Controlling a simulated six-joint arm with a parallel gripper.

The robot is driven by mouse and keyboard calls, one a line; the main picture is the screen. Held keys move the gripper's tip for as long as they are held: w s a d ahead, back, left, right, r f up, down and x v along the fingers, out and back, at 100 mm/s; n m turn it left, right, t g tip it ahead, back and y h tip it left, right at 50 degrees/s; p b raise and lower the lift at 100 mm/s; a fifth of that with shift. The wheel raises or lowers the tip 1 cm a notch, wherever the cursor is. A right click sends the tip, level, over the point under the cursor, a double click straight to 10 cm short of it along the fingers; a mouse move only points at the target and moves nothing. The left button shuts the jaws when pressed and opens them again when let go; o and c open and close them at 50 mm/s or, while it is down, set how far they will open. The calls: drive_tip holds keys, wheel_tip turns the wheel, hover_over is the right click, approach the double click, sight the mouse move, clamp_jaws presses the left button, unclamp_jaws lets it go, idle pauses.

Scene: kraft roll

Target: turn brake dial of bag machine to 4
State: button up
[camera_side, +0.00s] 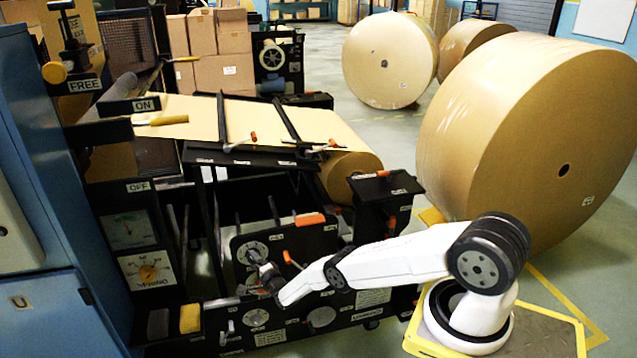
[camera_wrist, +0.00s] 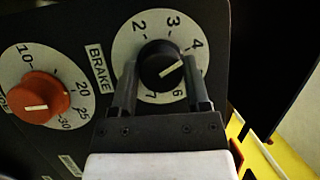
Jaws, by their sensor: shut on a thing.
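The brake dial is a round pale plate (camera_wrist: 150,22) with black numbers on a dark panel, next to a "BRAKE" label, in the wrist view. Its black knob (camera_wrist: 162,66) has a white line slanting up and right, roughly toward the 4 or just below it. My gripper (camera_wrist: 162,85) is shut on the knob, one finger on each side. The right finger covers part of the scale between 4 and 6; the left finger covers the lower left. In the side view, my gripper (camera_side: 268,278) reaches the front panel of the bag machine (camera_side: 285,243) from the right.
An orange knob (camera_wrist: 38,97) on another numbered dial sits left of the brake dial. Orange-handled levers (camera_side: 309,219) stick out near my gripper. Large kraft rolls (camera_side: 530,130) stand behind my arm. A yellow edge (camera_wrist: 245,140) shows at lower right in the wrist view.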

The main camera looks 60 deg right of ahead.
drive_tip(key=shift+d+r+m+h, duration=0.15)
drive_tip(key=shift+m+h, duration=0.15)
drive_tip(key=shift+m, duration=0.2)
idle(0.5)
drive_tip(key=o, duration=1.3)
drive_tip(key=shift+s+a+f, duration=0.25)
drive_tip(key=shift+s+a, duration=0.05)
drive_tip(key=shift+v, duration=3.55)
drive_tip(key=shift+d+r, duration=0.1)
